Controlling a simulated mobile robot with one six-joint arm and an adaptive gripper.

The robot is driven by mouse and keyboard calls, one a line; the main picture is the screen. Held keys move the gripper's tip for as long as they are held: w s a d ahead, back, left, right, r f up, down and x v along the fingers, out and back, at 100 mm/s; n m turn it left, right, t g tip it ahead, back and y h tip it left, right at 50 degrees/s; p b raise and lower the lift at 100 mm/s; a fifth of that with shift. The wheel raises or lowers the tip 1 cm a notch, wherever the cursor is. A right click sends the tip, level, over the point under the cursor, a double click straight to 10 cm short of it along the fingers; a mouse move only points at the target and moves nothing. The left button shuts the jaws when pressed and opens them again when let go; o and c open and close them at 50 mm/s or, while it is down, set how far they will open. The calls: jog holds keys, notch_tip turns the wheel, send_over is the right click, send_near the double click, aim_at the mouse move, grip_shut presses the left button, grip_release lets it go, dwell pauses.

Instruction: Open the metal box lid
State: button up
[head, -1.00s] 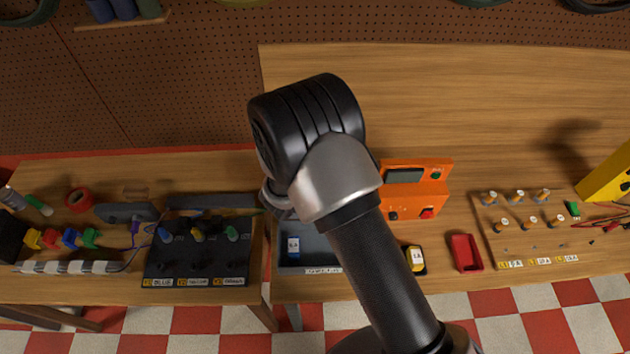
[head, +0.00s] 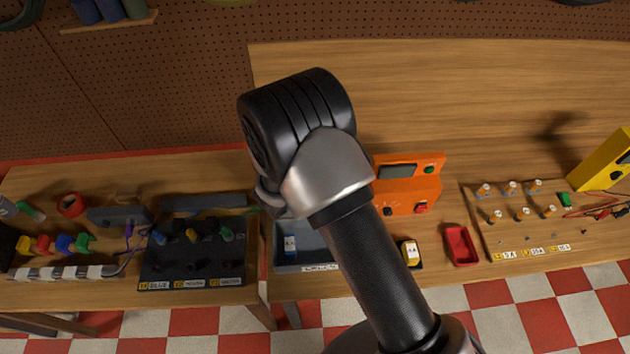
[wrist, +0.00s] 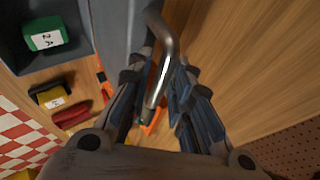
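The grey metal box (head: 277,262) stands on the bench, partly behind my arm in the head view. In the wrist view the box (wrist: 75,55) holds a green battery (wrist: 45,35) marked 2A. A grey panel, seemingly the raised lid (wrist: 122,30), stands beside the opening. A bent metal handle (wrist: 170,50) runs beside it. My gripper (wrist: 163,68) has its fingers on both sides of the handle and looks closed on it; the exact contact is hard to see. The head view hides my gripper behind the arm.
An orange device (head: 410,190) stands right of the box. A yellow-black battery (head: 411,254) and a red tray (head: 461,246) lie further right, before a terminal board (head: 515,220). A black switch panel (head: 192,262) is on the left. The wooden back board rises behind.

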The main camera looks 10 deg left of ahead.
jog(key=v, duration=1.1)
jog(key=shift+s+r, duration=0.25)
jog(key=shift+r, duration=0.1)
jog(key=s+d+r+m+g+h+b, duration=0.1)
jog(key=s+d+m+g+b, duration=0.15)
jog(key=d+m+b, duration=0.8)
jog(key=s+d+r+m+g+h+b, duration=0.1)
jog(key=s+d+m+g+b, duration=0.35)
jog(key=d+m, duration=1.05)
jog(key=s+f+m+t+y+b, duration=0.1)
jog(key=s+m+b, duration=0.5)
jog(key=m, duration=0.9)
jog(key=s+f+m+t+y+b, duration=0.2)
jog(key=s+f+m+y+b, duration=0.2)
jog(key=m+b, duration=0.5)
jog(key=s+f+m, duration=0.2)
jog(key=s+m, duration=0.1)
jog(key=m, duration=0.2)
jog(key=shift+s+a+m, duration=0.15)
jog(key=shift+s+m, duration=0.15)
jog(key=shift+m, duration=0.05)
